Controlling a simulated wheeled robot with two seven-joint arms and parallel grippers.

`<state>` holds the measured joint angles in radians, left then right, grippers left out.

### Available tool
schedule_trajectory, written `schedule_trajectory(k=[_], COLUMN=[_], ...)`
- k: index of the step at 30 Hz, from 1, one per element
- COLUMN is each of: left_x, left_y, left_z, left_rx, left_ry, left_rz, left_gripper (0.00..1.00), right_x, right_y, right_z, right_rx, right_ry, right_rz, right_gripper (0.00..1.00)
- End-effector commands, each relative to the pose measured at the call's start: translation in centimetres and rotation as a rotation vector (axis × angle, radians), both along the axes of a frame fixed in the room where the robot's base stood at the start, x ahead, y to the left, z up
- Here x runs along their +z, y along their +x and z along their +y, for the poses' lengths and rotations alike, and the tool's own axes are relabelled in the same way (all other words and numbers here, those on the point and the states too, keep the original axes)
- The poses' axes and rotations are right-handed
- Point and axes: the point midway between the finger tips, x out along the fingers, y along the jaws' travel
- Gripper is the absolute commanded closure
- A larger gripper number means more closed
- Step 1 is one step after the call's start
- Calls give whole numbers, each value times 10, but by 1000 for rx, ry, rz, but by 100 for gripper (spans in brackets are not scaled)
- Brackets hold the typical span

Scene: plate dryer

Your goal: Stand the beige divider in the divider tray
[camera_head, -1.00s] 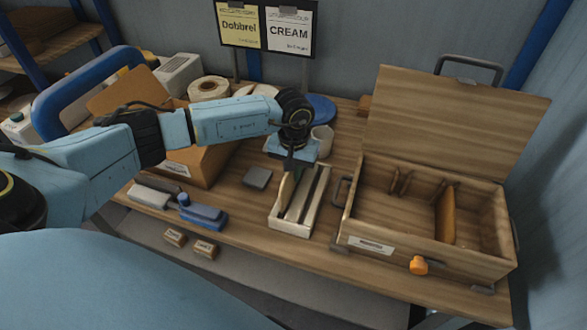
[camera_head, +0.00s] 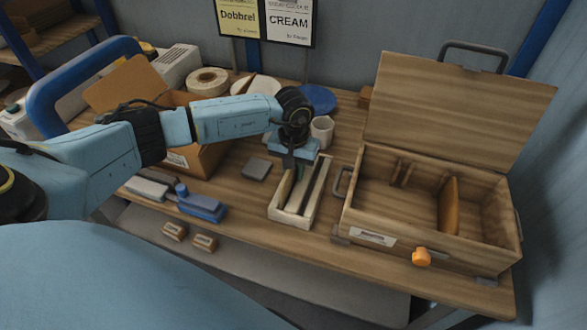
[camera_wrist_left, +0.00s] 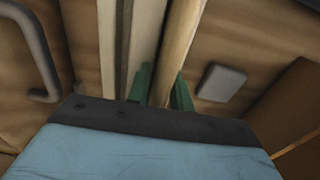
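The cream divider tray (camera_head: 291,219) stands on the bench with dark slots along its length. My left gripper (camera_head: 299,168) points down over its back part. In the wrist view, the green fingertips (camera_wrist_left: 163,90) are on both sides of the beige divider (camera_wrist_left: 183,38), seen edge-on, and appear shut on it. The divider is upright, beside the tray's pale rails (camera_wrist_left: 113,45), at the tray's left side in the head view. Its lower edge is hidden, so I cannot tell whether it touches the slot floor. My right gripper is out of view.
An open wooden box (camera_head: 372,238) with a raised lid stands right of the tray, holding an orange-brown panel (camera_head: 449,204). A white cup (camera_head: 322,131) stands behind the gripper. A grey square (camera_head: 256,169) and a blue tool (camera_head: 201,205) lie left. A cardboard box (camera_head: 208,152) is further left.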

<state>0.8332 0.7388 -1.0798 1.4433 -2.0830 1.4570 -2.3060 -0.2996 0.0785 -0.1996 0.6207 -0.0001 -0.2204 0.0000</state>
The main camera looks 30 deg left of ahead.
Motion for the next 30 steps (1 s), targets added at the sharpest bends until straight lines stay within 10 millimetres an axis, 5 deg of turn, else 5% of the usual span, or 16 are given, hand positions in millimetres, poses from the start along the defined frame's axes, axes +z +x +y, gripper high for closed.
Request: schedule_trajectory(k=[14,30], left_x=[8,114], left_y=[1,1], left_z=[1,0], left_rx=[0,0], left_ry=[0,0], left_rz=[-2,-3], left_gripper=[66,66], right_x=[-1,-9], right_y=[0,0], right_z=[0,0], right_rx=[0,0], right_ry=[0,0], right_rz=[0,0], right_gripper=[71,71])
